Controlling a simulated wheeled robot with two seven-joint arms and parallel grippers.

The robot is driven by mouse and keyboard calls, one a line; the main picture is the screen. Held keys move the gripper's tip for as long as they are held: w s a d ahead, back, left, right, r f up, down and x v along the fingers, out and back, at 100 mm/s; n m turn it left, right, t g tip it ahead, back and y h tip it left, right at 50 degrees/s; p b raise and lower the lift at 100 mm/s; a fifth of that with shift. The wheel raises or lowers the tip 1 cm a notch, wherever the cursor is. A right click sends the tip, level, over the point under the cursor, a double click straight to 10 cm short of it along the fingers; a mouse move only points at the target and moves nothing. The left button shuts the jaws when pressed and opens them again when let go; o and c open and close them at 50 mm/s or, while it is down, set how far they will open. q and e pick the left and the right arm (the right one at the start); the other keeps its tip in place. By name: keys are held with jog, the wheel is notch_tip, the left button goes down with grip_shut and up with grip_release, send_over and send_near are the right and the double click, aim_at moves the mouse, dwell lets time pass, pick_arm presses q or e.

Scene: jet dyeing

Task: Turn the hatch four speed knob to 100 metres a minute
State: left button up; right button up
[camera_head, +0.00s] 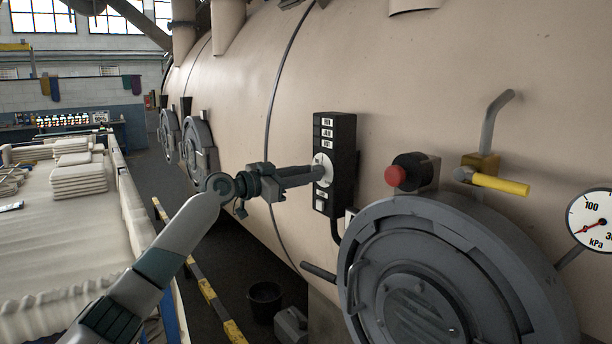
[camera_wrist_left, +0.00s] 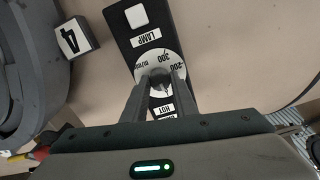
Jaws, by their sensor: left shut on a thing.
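The speed knob sits on a white round dial (camera_head: 321,171) on a black control box (camera_head: 338,150) fixed to the beige vessel. In the left wrist view the dial (camera_wrist_left: 150,60) shows 300 and 200, with the knob (camera_wrist_left: 160,82) between my fingers. My left gripper (camera_head: 318,172) is shut on the knob. The knob's pointer and the 100 mark are hidden by the fingers. My right gripper is not in view.
A red button (camera_head: 395,176), a yellow-handled valve (camera_head: 495,183) and a pressure gauge (camera_head: 592,219) are right of the box. A grey round hatch (camera_head: 440,280) juts out below. A bucket (camera_head: 264,300) stands on the floor. A cloth-laden trolley (camera_head: 60,220) is at left.

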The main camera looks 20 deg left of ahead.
pick_arm(q)
jog(key=n+p, duration=0.1)
jog(key=n, duration=0.8)
jog(key=shift+r, duration=0.1)
dwell(0.4)
jog(key=o, duration=1)
jog(key=shift+o, duration=0.2)
jog(key=shift+s, duration=0.1)
